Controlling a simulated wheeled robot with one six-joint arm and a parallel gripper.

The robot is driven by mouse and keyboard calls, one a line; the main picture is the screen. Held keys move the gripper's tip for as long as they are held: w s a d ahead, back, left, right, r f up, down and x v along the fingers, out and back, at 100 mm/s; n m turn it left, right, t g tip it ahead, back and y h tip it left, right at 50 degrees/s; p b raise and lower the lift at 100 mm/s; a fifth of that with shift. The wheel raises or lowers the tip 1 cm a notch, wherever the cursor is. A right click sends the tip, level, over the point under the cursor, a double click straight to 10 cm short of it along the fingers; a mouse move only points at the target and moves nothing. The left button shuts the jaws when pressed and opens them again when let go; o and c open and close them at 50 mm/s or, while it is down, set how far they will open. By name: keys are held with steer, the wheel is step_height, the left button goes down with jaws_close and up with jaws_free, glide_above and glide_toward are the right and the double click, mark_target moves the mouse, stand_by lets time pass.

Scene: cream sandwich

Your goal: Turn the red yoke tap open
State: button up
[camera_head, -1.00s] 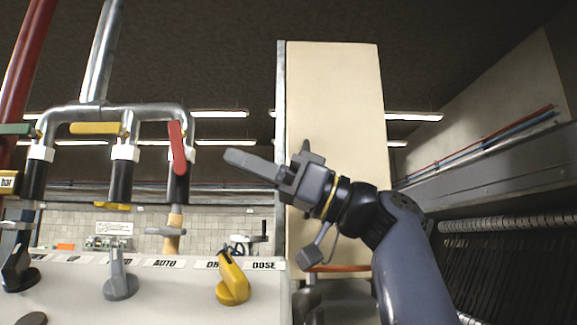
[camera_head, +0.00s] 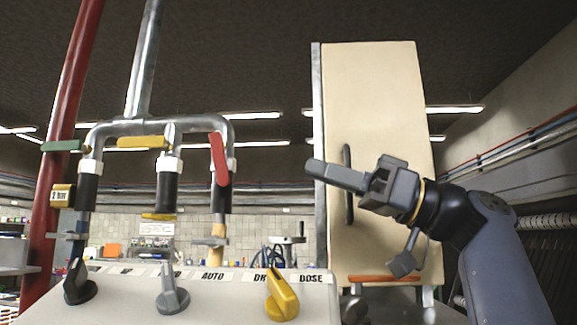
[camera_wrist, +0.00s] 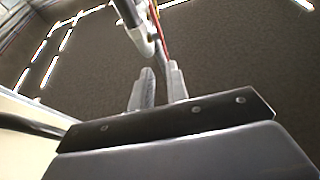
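The red tap handle (camera_head: 219,158) is on the rightmost branch of the grey pipe yoke (camera_head: 165,126) in the head view. It hangs almost upright in front of a white collar and black sleeve. My gripper (camera_head: 312,168) is to the right of the red handle, clear of it in the picture, with its fingers pointing left. In the wrist view, my gripper (camera_wrist: 160,72) shows two pale fingers with a narrow gap and nothing between them. A grey pipe end and thin red and yellow strips show beyond the fingertips; I cannot tell which parts they are.
A yellow handle (camera_head: 141,142) and a green handle (camera_head: 62,146) are on the other branches. Below is a panel (camera_head: 225,300) with black, grey and yellow knobs. A cream cabinet door (camera_head: 385,110) with a dark handle stands behind my gripper.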

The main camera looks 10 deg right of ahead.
mark_target(222, 173)
steer(key=w+a+h+p, duration=0.1)
steer(key=a+p, duration=0.2)
steer(key=a, duration=0.1)
steer(key=w+a+g+h+p, duration=0.1)
steer(key=w+a+p, duration=0.1)
steer(key=a+p, duration=0.2)
steer(key=w+a+h+p, duration=0.1)
steer(key=a+p, duration=0.3)
steer(key=a, duration=0.1)
steer(key=shift+w+a+r+h, duration=0.15)
steer(key=shift+w+a+h, duration=0.15)
steer(key=shift+w+a, duration=0.05)
steer(key=shift+c, duration=0.3)
jaws_close()
